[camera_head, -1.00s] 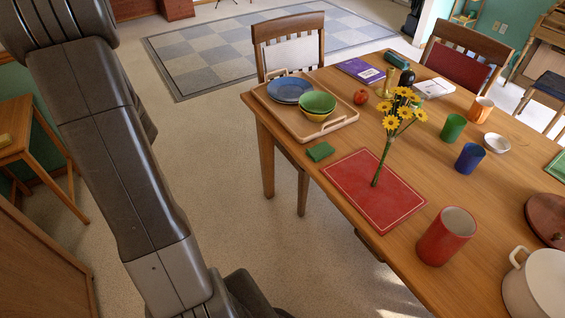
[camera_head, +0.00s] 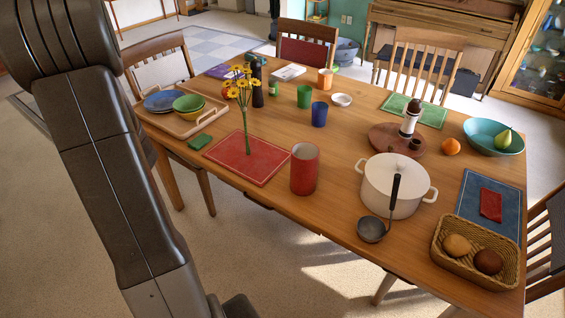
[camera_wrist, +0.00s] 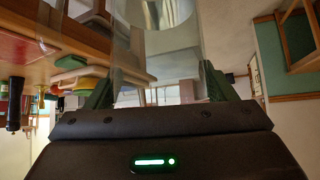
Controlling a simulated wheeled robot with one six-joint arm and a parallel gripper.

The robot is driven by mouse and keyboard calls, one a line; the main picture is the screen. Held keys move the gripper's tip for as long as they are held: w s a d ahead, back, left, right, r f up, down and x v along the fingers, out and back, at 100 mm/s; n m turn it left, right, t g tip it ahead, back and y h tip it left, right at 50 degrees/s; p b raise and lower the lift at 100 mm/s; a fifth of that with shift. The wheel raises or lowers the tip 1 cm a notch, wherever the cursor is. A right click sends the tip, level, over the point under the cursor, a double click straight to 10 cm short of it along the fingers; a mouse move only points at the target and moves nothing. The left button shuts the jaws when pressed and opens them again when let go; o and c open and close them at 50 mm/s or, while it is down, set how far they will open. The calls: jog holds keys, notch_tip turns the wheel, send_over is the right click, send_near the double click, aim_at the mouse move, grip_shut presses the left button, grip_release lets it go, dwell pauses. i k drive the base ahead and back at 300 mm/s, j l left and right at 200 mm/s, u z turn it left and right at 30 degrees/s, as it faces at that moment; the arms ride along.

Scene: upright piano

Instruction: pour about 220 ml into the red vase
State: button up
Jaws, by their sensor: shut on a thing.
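The red vase (camera_head: 304,170) is an upright, open-topped cylinder on the table in the head view, just right of the red placemat (camera_head: 262,170). Its inside bottom is hidden. In the wrist view my gripper (camera_wrist: 160,88) is shut on a clear glass vessel (camera_wrist: 165,60) between its two dark green fingers. The vessel's full shape and any liquid in it are hard to make out. My gripper and the vessel are out of the head view, so their distance from the vase cannot be told.
Yellow flowers (camera_head: 243,90) stand on a thin stem over the red placemat. A white pot (camera_head: 393,190) with a ladle (camera_head: 372,228) stands right of the vase. A blue cup (camera_head: 319,115) and a green cup (camera_head: 304,97) are behind it. A wooden tray (camera_head: 178,122) is at left.

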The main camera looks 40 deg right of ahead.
aim_at(305, 155)
jog(key=k+z, duration=0.2)
jog(key=z, duration=0.3)
jog(key=k+z, duration=0.2)
jog(key=z, duration=0.3)
jog(key=k+z, duration=0.25)
jog(key=z, duration=0.15)
jog(key=k+z, duration=0.25)
jog(key=z, duration=0.15)
